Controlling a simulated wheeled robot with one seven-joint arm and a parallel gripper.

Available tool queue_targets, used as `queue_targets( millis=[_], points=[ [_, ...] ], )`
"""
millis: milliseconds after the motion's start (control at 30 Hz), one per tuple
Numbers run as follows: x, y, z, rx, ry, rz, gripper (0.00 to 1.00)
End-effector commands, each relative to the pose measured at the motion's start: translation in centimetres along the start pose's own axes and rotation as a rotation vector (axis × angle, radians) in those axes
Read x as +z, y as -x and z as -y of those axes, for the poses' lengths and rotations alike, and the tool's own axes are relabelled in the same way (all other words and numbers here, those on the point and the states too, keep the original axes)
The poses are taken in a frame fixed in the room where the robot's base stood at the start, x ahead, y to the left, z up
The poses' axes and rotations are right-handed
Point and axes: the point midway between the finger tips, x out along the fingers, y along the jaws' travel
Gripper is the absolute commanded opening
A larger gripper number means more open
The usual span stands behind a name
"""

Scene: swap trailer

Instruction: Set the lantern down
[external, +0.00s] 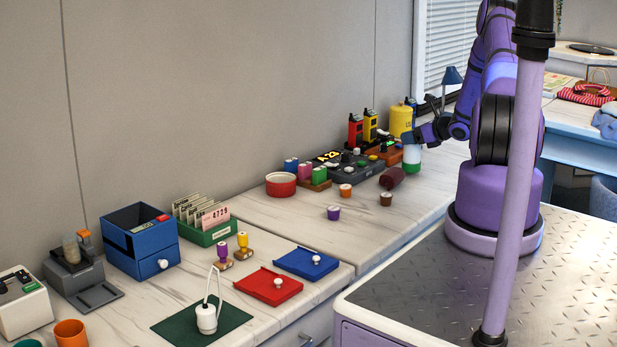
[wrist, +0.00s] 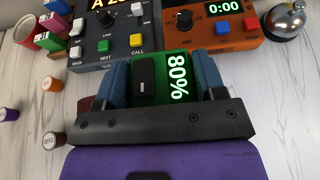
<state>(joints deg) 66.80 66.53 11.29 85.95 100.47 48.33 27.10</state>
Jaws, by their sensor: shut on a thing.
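The lantern (external: 411,155) has a pale, glowing body and a green base in the external view. It looks upright at the far end of the counter (external: 440,175). My gripper (external: 411,137) is shut on its top. In the wrist view the lantern's green top (wrist: 162,92) shows a black switch and a lit "80%", between the two blue fingers of my gripper (wrist: 162,75). The lantern's base is at or just above the counter; I cannot tell if it touches. Its body is hidden in the wrist view.
Behind the lantern stand a grey call panel (wrist: 115,45), an orange timer (wrist: 205,30), a bell (wrist: 286,18) and a yellow canister (external: 400,119). A dark red cylinder (external: 392,178) lies close to its left. Small brown (external: 386,199), orange and purple cups stand nearer. Counter in front is clear.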

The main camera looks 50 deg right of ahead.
Motion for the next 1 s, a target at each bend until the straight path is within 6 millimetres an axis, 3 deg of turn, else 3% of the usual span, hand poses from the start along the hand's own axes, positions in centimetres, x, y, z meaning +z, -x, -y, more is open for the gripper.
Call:
queue_targets(
  millis=[100, 467, 500, 600, 1000],
  points=[
    [-1.01, -0.51, 0.00, 0.001, 0.002, 0.002, 0.12],
    [-1.32, -0.62, -0.01, 0.000, 0.002, 0.002, 0.12],
    [-1.39, -0.63, -0.02, 0.000, 0.002, 0.001, 0.68],
    [-1.37, -0.62, -0.02, 0.000, 0.002, 0.001, 0.89],
    [-1.08, 0.11, 0.03, -0.001, 0.001, 0.001, 0.89]
  ],
)
